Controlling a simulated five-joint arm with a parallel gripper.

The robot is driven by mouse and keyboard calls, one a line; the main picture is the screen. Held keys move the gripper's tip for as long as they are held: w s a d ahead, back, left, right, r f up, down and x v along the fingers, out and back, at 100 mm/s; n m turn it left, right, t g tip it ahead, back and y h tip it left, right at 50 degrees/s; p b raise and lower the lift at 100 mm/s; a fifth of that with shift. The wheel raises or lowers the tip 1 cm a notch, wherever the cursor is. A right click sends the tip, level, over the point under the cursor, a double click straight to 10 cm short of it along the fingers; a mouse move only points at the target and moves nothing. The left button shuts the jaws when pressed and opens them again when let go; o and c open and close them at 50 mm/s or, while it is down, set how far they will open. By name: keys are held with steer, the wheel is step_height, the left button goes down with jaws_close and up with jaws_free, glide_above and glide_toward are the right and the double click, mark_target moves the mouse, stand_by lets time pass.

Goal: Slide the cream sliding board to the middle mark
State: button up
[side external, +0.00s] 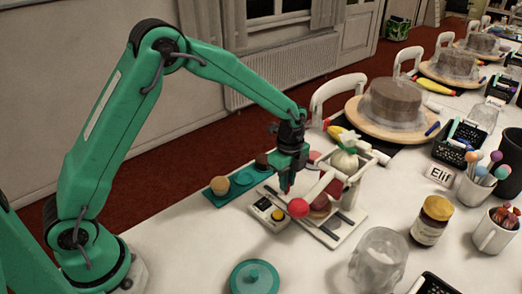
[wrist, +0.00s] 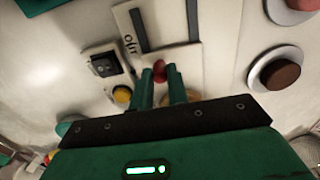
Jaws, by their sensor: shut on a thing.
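The cream sliding board (wrist: 182,62) shows in the wrist view as a pale panel just beyond my fingertips, with dark slots in the pale base around it. My gripper (wrist: 161,76) is shut on a small red knob (wrist: 159,70) at the board. In the side view my gripper (side external: 287,188) points down over the left part of the pale slotted base (side external: 328,240); the board there is largely hidden. Small dark markings (wrist: 130,44) lie beside one slot; I cannot tell which is the middle mark.
A pale bar with a red ball (side external: 298,208) stands close to my gripper. A box with a yellow button (side external: 277,214) is in front. A teal tray (side external: 212,197) with round pieces lies behind. A teal lid (side external: 254,276) and a clear glass (side external: 378,262) stand nearer.

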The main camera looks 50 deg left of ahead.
steer(key=shift+d+r, duration=0.1)
steer(key=shift+d, duration=2.75)
steer(key=o, duration=0.8)
